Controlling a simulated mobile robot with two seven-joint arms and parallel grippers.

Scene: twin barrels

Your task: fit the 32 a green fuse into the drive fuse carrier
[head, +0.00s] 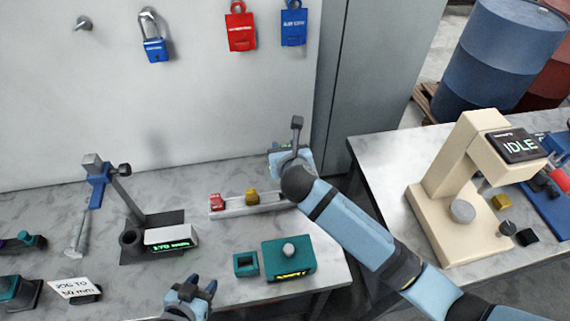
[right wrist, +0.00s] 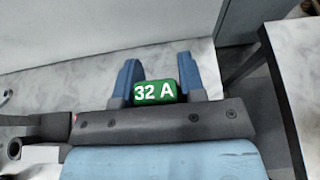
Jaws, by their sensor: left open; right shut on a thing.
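The green fuse (right wrist: 154,92), marked 32 A, sits between the blue fingers of my right gripper (right wrist: 159,66) in the right wrist view. The gripper is shut on it, above the pale bench. In the head view my right gripper (head: 284,148) is by the bench's back right, just beyond the fuse rack (head: 232,209), and mostly hides the fuse. My left gripper (head: 190,292) is open and empty at the bottom, left of a small teal open-topped block (head: 245,264) and a teal box (head: 288,260) with a round knob. I cannot tell which is the drive fuse carrier.
The rack holds a red fuse (head: 217,201) and a yellow fuse (head: 252,196). A dark stand with a display (head: 171,238) and a blue clamp tool (head: 98,180) are left. A beige press (head: 450,190) reading IDLE stands on the right bench, across a gap.

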